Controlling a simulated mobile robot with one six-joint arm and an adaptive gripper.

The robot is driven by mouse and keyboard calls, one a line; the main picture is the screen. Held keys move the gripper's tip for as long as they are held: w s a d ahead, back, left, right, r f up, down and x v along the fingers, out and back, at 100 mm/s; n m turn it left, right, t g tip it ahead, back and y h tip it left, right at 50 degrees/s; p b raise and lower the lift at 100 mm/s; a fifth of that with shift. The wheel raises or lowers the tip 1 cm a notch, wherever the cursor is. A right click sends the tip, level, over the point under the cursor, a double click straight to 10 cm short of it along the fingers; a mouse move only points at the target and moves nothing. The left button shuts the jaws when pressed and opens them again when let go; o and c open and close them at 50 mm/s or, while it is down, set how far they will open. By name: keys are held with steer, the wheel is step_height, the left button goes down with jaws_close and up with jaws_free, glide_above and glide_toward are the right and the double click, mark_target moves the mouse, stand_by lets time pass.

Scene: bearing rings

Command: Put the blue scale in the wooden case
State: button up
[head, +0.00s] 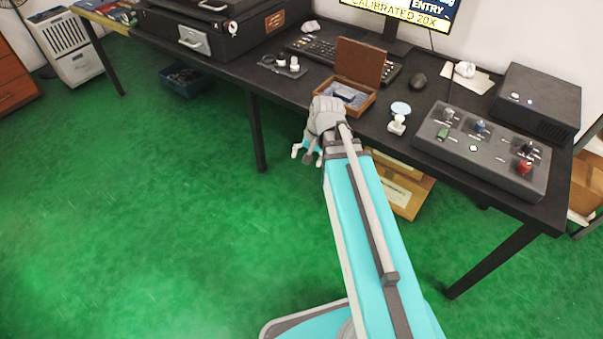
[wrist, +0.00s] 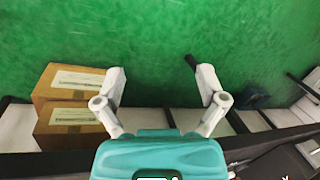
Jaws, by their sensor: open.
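The wooden case (head: 361,61) stands on the dark desk with its lid raised. My wrist hides part of the case's front left. A small white stand with a pale blue round top (head: 400,109) is to the right of the case. My gripper (head: 307,154) hangs past the desk's front edge, over the floor. The wrist view shows its two fingers (wrist: 160,80) spread apart with nothing between them.
A control box with knobs (head: 482,150) fills the desk's right side, beside a black unit (head: 537,100). Cardboard boxes (wrist: 68,118) sit under the desk. The green floor in front is clear.

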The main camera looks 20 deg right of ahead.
steer(key=s+a+n+h, duration=0.1)
steer(key=n, duration=0.1)
steer(key=s+a+n+h, duration=0.1)
steer(key=s+n, duration=0.1)
steer(key=s+a+n+g, duration=0.1)
steer(key=shift+s+f+n+h, duration=0.3)
steer(key=shift+s+n+h, duration=0.1)
stand_by(0.8)
